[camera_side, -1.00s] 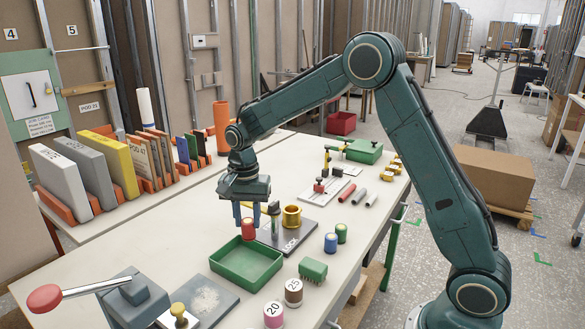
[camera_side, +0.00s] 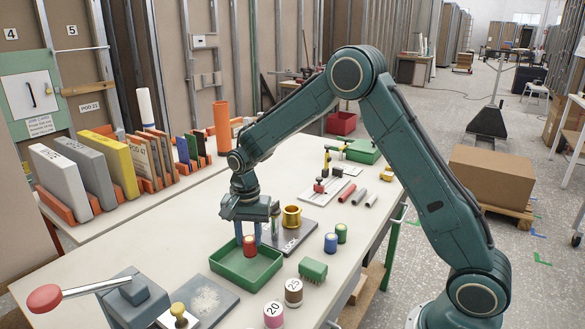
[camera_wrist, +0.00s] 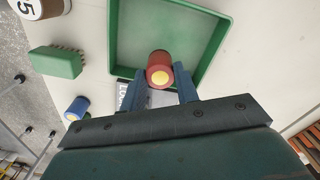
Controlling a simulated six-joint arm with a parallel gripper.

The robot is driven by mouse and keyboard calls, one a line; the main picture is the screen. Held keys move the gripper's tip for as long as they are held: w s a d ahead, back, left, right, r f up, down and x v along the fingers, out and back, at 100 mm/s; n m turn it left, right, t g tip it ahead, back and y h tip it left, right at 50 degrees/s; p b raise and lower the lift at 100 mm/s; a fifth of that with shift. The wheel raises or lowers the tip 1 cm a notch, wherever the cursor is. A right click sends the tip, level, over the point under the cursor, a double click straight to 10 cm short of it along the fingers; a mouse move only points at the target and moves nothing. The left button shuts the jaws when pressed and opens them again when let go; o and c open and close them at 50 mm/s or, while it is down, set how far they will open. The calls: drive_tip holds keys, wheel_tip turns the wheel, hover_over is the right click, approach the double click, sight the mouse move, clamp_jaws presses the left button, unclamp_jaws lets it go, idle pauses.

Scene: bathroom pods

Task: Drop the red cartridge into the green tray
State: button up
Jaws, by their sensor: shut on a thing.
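The red cartridge (camera_side: 249,246) has a pale yellowish end and is held upright between the blue fingers of my gripper (camera_side: 255,232). In the wrist view the red cartridge (camera_wrist: 159,69) sits between the two fingertips (camera_wrist: 160,82). The green tray (camera_side: 232,277) is an open, shallow box on the white table. In the side view the cartridge overlaps the tray's back part. In the wrist view it shows against the near side of the tray (camera_wrist: 224,45). I cannot tell the exact gap between cartridge and tray floor.
A green brush-like block (camera_side: 313,271) and a lever press (camera_side: 130,297) stand near the tray.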

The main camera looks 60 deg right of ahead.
drive_tip(key=shift+f, duration=0.35)
drive_tip(key=o, duration=1.1)
drive_tip(key=shift+c, duration=0.2)
drive_tip(key=shift+r, duration=0.1)
wheel_tip(320, 180, up, 14)
drive_tip(key=shift+s, duration=0.1)
